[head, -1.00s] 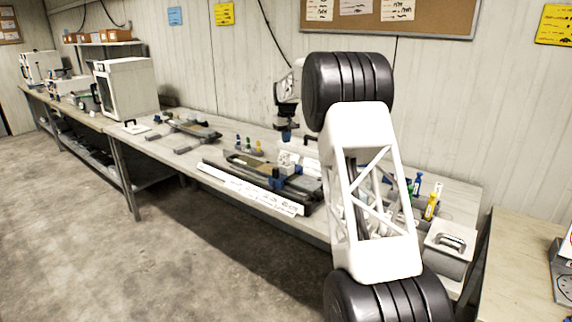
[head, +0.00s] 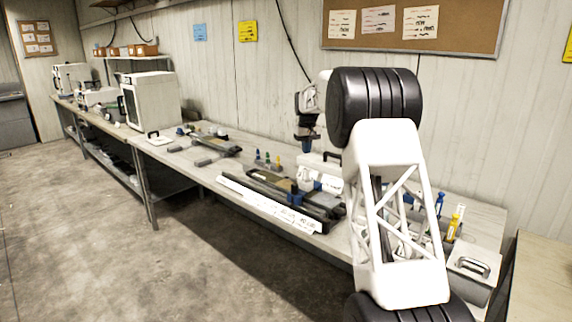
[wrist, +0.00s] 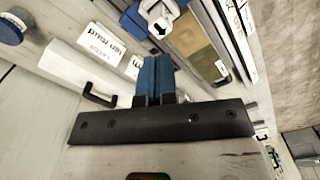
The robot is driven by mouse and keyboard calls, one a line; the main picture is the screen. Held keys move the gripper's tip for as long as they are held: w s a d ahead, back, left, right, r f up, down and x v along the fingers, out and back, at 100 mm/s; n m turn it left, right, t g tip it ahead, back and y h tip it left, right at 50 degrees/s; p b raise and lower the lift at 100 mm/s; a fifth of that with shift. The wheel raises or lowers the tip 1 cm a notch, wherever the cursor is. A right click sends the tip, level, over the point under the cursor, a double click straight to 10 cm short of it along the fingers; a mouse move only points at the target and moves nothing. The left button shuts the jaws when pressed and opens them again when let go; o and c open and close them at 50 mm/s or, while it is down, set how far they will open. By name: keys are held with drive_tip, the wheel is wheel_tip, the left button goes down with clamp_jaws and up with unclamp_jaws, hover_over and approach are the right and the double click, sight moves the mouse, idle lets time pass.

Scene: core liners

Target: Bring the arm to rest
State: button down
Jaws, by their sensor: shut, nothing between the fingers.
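My arm stretches over the long workbench (head: 222,175) in the head view, bent at a large dark elbow joint. My gripper (head: 307,147) points down above the bench, by a white case (head: 318,163). In the wrist view, the blue fingers of my gripper (wrist: 155,75) lie together, shut and empty. Beyond them are a pale clamp-like part (wrist: 160,12) and a tray with a brown core strip (wrist: 195,45). The dark core tray (head: 270,186) lies left of and below my gripper in the head view. My arm hides part of the bench's right end.
A long white labelled strip (head: 265,203) lies along the bench's front edge. Small coloured pegs (head: 267,161) stand behind the tray. A white cabinet (head: 150,98) stands farther left. A grey handled box (head: 473,272) is at the right end. The floor in front is clear.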

drive_tip(key=s+d+r+m, duration=0.1)
drive_tip(key=s+r, duration=0.3)
drive_tip(key=s, duration=0.9)
drive_tip(key=s+r+t, duration=0.1)
drive_tip(key=s+r, duration=0.4)
drive_tip(key=s, duration=0.8)
drive_tip(key=s+d+r+m, duration=0.1)
drive_tip(key=s+r, duration=0.3)
drive_tip(key=s, duration=0.8)
drive_tip(key=s+f, duration=0.4)
drive_tip(key=s, duration=0.9)
drive_tip(key=s+f+t, duration=0.1)
drive_tip(key=s+f, duration=0.3)
drive_tip(key=s, duration=0.9)
drive_tip(key=s+d+f+m, duration=0.1)
drive_tip(key=s+f, duration=0.3)
drive_tip(key=s, duration=0.9)
drive_tip(key=shift+s+f+t, duration=0.2)
drive_tip(key=shift+f+t, duration=0.1)
